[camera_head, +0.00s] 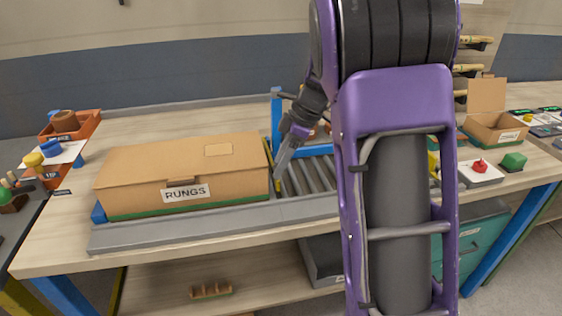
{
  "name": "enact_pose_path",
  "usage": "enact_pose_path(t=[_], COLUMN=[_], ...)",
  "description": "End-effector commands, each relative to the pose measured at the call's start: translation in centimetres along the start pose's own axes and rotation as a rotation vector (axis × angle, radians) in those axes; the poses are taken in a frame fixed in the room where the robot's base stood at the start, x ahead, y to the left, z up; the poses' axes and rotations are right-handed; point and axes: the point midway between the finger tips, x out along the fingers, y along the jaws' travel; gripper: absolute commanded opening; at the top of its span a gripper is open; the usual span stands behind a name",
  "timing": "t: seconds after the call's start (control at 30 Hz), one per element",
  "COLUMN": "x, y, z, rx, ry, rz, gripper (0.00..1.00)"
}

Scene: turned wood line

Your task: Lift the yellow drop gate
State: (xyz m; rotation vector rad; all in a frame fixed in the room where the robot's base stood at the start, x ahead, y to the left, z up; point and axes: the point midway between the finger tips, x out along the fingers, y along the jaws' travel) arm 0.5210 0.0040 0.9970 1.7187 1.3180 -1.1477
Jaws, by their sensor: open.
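A thin yellow strip (267,153), which looks like part of the yellow drop gate, stands at the right end of the RUNGS box by the grey roller conveyor (308,176). Most of the gate is hidden or too small to make out. A blue frame (276,120) rises beside it. My gripper (281,168) points down just right of the strip, above the rollers, open with nothing seen in it. One finger shows clearly; I cannot tell whether it touches the strip.
A closed cardboard box labelled RUNGS (180,172) lies on the conveyor at left. My arm hides the bench right of centre. The bench behind the box is clear.

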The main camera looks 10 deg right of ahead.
Motion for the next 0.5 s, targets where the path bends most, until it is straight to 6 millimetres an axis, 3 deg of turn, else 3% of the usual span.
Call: enact_pose_path(t=[0.2,0.5], x=[0.02,0.01], y=[0.00,0.00], z=[0.01,0.02], rx=[0.000,0.001], ry=[0.000,0.000], rz=[0.000,0.000], gripper=[0.64,0.10])
